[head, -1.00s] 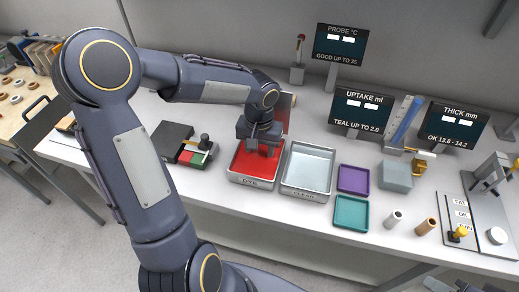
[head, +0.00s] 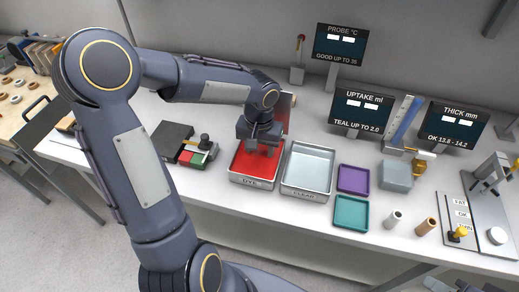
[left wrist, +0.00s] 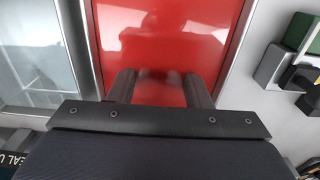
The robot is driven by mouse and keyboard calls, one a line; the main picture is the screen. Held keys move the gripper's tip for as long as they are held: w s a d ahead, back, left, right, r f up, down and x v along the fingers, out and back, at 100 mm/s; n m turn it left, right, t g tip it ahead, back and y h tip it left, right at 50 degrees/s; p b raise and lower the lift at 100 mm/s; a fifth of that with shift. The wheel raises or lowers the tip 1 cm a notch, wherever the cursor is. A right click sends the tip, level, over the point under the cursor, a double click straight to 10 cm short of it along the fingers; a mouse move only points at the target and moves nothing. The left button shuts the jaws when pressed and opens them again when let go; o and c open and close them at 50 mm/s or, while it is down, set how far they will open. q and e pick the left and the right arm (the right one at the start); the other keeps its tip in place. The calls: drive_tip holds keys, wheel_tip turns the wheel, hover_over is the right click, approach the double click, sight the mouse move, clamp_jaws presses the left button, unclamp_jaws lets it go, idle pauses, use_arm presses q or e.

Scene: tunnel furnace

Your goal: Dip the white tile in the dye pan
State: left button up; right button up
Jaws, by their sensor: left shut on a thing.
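The dye pan (head: 253,184) is a metal pan of bright red dye, labelled DYE, near the middle of the bench. My left gripper (head: 262,150) points down over its back part, and its fingers (left wrist: 160,90) show against the red in the left wrist view. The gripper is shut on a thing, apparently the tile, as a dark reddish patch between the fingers. No white face of the tile shows, and I cannot tell how deep it sits in the dye. My right gripper is out of view.
The pan labelled CLEAR (head: 308,167) stands just right of the dye pan. Purple (head: 353,179) and teal (head: 351,212) trays lie further right. A stand with coloured blocks (head: 196,153) is close on the left. Display screens (head: 359,112) stand behind.

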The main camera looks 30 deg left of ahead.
sight(259, 155)
use_arm(q)
wheel_tip(259, 155, up, 10)
drive_tip(key=p, duration=0.7)
idle(0.4)
